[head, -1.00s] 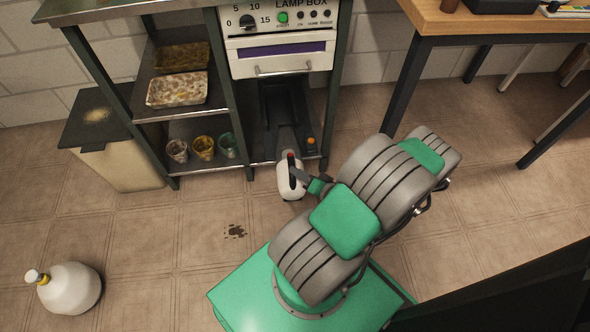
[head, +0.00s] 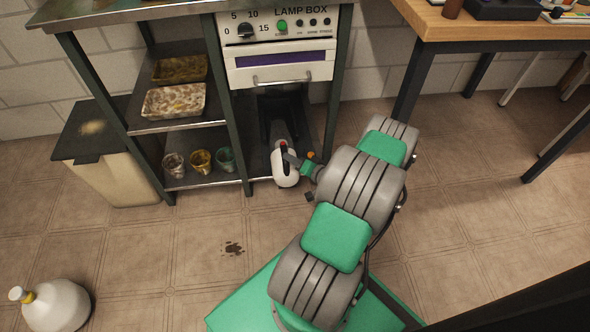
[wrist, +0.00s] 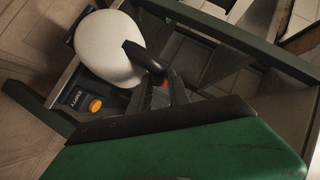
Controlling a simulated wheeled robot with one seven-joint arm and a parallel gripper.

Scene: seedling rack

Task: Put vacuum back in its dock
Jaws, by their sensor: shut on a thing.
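The vacuum is a white rounded handheld body (head: 284,170) with a dark handle. It sits at the front of the low bay under the lamp box. My gripper (head: 290,159) is shut on its handle. In the wrist view the white vacuum body (wrist: 108,48) and its dark handle show just beyond my gripper (wrist: 160,92). The dock (head: 277,112) is a dark upright shape in the bay behind the vacuum; the vacuum's front end points into it. Whether they touch is hidden. An orange button on a dark labelled base (wrist: 95,106) lies beside the vacuum.
Rack posts (head: 238,120) bound the bay, with the lamp box (head: 278,66) above. Shelves to the left hold two trays and small pots (head: 200,160). A bin (head: 105,160) stands further left. A white bottle (head: 58,305) and a dark stain (head: 233,248) are on the open floor.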

